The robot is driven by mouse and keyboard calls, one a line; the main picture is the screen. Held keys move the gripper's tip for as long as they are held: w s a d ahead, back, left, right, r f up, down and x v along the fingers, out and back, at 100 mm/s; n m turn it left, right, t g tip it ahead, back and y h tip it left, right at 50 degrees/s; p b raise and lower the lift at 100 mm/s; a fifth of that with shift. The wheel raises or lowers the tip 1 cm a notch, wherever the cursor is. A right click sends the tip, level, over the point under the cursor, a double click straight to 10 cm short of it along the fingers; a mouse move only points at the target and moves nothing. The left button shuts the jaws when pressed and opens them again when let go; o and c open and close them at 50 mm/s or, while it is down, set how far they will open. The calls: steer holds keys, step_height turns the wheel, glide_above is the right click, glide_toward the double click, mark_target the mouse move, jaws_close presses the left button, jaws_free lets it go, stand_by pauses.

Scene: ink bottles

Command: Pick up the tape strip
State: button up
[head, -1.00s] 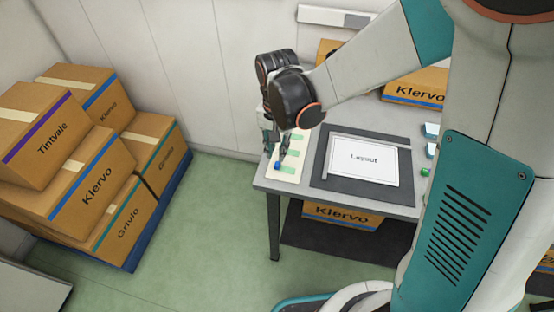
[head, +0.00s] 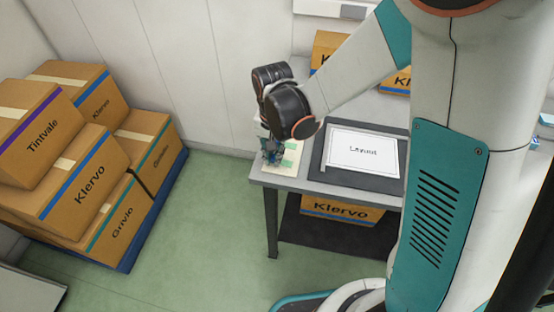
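Green tape strips (head: 288,162) lie on a cream sheet (head: 285,171) at the left front corner of the grey table (head: 318,189). My gripper (head: 272,158) points down over the left part of this sheet, beside the visible strips. The fingers are small and dark here, and they hide part of the sheet. I cannot tell whether they are open or shut, or whether a strip is between them.
A dark mat (head: 352,176) with a white sheet marked "Layout" (head: 362,153) lies right of the strips. Klervo boxes stand behind the table, and another box (head: 342,210) sits below it. Stacked cartons (head: 88,180) stand left across open green floor (head: 203,230).

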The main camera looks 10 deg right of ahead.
steer(key=shift+r, duration=0.1)
step_height(320, 180, up, 20)
steer(key=p, duration=1.4)
